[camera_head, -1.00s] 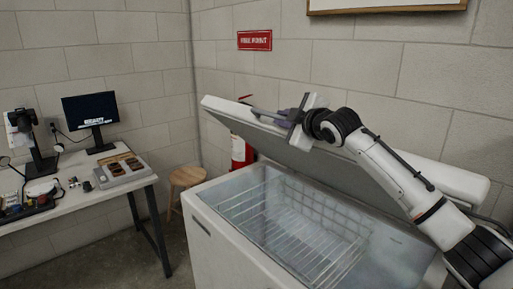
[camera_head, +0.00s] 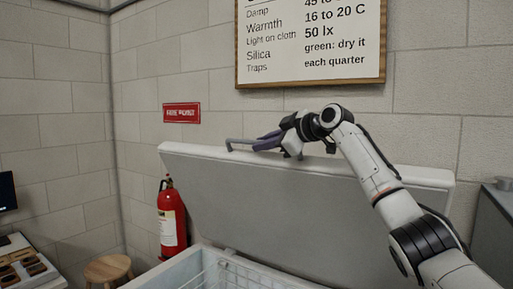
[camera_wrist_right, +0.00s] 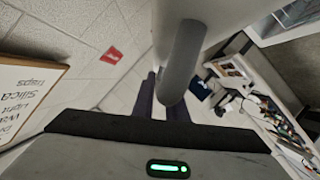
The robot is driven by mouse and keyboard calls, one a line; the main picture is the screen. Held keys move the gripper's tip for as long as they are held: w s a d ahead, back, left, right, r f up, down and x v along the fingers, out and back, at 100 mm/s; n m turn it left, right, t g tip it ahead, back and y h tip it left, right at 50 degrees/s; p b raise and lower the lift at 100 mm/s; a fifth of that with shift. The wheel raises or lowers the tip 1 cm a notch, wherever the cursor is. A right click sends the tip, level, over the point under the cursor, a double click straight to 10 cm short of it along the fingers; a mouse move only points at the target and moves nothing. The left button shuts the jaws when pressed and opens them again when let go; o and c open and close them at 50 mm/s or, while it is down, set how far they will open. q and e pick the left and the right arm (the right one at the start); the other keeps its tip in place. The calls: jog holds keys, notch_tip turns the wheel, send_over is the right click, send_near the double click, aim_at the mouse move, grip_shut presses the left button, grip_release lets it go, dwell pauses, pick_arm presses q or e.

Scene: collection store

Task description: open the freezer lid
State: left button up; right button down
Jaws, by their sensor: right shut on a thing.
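The freezer lid (camera_head: 300,200) stands raised at a steep angle in the head view, its inner face towards me. Its grey handle (camera_head: 238,143) is at the lid's upper left edge. My right gripper (camera_head: 266,143) is shut on the handle. In the right wrist view the handle (camera_wrist_right: 183,62) is a thick grey bar running between the dark fingers (camera_wrist_right: 163,100). The open freezer body (camera_head: 190,268) shows only its top, with part of a wire basket (camera_head: 235,275) inside. My left gripper is not in view.
A red fire extinguisher (camera_head: 170,222) stands by the wall left of the freezer, near a wooden stool (camera_head: 107,268). A framed notice (camera_head: 310,85) hangs above the lid. A grey cabinet (camera_head: 494,235) is at the right. A table with trays (camera_head: 25,268) is at the lower left.

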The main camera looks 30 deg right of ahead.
jog(key=shift+f, duration=0.1)
jog(key=c, duration=1.8)
grip_release()
jog(key=shift+w, duration=0.15)
jog(key=shift+o, duration=0.2)
jog(key=shift+s+d+b, duration=0.15)
jog(key=shift+s+b, duration=0.15)
jog(key=shift+s, duration=0.2)
jog(key=b+v, duration=0.2)
jog(key=v, duration=0.7)
jog(key=shift+s, duration=0.2)
